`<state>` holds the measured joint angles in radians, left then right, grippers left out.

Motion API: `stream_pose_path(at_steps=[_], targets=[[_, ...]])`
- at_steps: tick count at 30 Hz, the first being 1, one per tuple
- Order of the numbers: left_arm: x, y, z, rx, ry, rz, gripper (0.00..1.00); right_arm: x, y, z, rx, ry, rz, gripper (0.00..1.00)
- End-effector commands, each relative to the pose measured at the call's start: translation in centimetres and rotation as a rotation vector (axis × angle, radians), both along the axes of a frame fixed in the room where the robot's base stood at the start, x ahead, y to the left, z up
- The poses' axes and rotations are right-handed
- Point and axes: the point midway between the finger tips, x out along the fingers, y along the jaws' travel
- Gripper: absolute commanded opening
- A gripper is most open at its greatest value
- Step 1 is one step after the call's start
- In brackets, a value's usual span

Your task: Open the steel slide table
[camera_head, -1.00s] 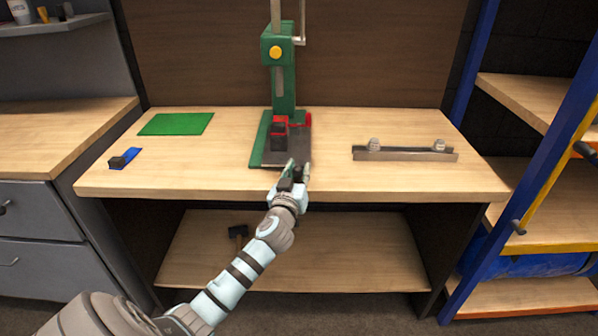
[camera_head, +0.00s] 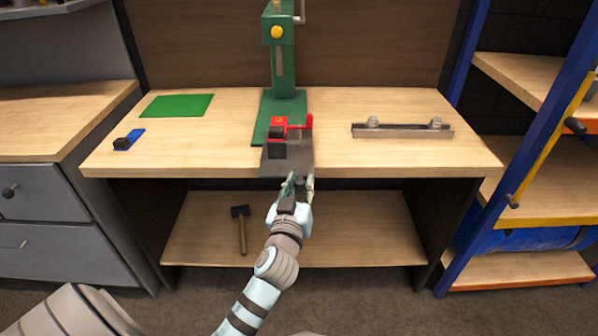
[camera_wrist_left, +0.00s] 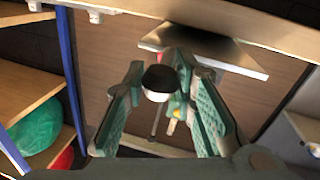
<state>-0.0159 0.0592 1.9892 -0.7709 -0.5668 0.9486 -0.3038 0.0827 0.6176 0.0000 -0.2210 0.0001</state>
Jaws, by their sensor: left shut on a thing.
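The steel slide table (camera_head: 287,168) is a dark grey plate on the green press (camera_head: 284,60). It sticks out from the green base toward me, with its front end at the bench's front edge. A red-and-black clamp (camera_head: 279,130) sits on it. My left gripper (camera_head: 297,182) is at the front end of the plate, its fingers shut around a small handle that they mostly hide. In the left wrist view, a round black knob (camera_wrist_left: 160,78) shows between the green fingers (camera_wrist_left: 160,100), with the plate (camera_wrist_left: 200,42) beyond. My right gripper is not in view.
The wooden bench (camera_head: 210,150) carries a green mat (camera_head: 177,105), a blue-and-black tool (camera_head: 128,139) and a steel bar (camera_head: 402,131) with two knobs. A hammer (camera_head: 242,230) lies on the lower shelf. A blue-framed shelf (camera_head: 530,130) stands at the right, grey drawers (camera_head: 45,215) at the left.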

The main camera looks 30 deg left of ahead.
Motion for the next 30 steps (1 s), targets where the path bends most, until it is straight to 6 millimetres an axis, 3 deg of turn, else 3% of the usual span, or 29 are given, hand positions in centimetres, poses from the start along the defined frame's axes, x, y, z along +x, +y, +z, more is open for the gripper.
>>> stream_pose_path(at_steps=[6, 18, 19, 22, 23, 30], targets=[[-1.3, -1.5, 0.2, 0.006, -0.001, -0.006, 0.00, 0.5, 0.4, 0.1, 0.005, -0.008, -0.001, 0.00], [-1.4, -1.9, 0.1, 0.005, 0.000, -0.012, 0.00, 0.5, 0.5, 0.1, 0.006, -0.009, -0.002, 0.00], [-1.4, -1.9, 0.1, 0.005, 0.000, -0.012, 0.26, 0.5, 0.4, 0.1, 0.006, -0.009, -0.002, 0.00], [-1.4, -1.9, 0.1, 0.005, 0.000, -0.012, 0.42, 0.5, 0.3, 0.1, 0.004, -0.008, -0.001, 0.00], [-1.4, -1.9, 0.1, 0.005, 0.000, -0.012, 0.46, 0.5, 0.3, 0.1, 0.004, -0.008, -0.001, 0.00], [-1.4, -1.9, 0.1, 0.004, 0.000, -0.011, 0.46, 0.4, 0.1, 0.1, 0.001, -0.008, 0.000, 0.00]])
